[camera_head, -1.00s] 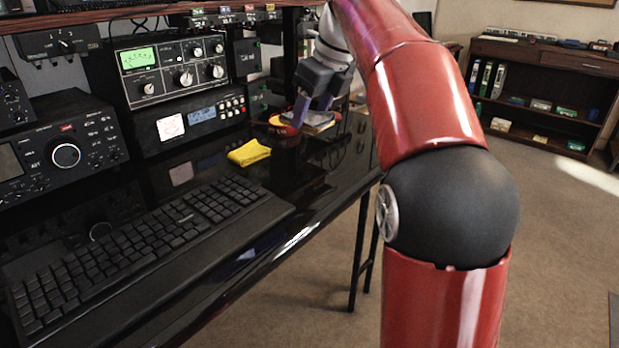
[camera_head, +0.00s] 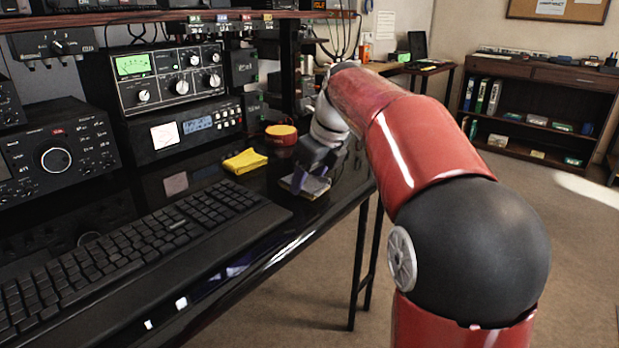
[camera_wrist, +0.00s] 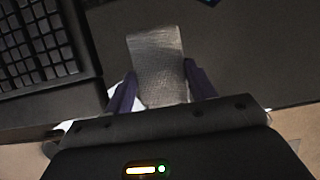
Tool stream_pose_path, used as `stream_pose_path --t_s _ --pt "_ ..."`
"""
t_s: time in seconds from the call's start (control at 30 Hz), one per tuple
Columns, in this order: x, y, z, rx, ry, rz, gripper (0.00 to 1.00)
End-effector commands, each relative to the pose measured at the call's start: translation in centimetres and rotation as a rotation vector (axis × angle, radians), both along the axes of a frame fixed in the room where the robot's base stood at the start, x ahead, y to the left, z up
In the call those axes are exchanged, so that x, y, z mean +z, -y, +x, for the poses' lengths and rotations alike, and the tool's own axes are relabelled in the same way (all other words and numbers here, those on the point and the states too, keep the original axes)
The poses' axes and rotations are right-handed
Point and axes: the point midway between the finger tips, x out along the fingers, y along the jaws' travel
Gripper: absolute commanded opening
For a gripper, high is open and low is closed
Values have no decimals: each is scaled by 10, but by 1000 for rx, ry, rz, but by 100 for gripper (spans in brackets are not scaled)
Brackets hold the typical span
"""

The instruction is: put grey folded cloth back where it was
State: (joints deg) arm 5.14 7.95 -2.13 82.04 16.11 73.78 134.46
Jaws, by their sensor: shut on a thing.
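The grey folded cloth (camera_wrist: 156,62) shows between my two purple fingers in the wrist view. My gripper (camera_wrist: 155,92) is shut on it, with a finger at each side. In the head view the cloth (camera_head: 306,186) is at the right part of the black desk, under my gripper (camera_head: 308,180). It is at or just above the desk top; I cannot tell if it touches. My wrist hides part of it.
A yellow cloth (camera_head: 245,161) lies to the left. A round red and yellow thing (camera_head: 281,135) stands behind. A black keyboard (camera_head: 140,240) fills the desk front. Radio units (camera_head: 170,80) line the back. The desk's front edge (camera_head: 290,250) is close by.

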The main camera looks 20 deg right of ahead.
Motion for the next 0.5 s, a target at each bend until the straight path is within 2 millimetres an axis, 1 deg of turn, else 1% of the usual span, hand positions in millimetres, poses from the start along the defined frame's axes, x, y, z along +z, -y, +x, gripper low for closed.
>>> stream_pose_path --t_s 0.17,0.2,0.33,0.5 --pt "-3 0 0 0 0 0 34" --pt "-2 0 0 0 0 0 61" --pt "-2 0 0 0 0 0 77" --pt "-2 0 0 -1 0 0 77"
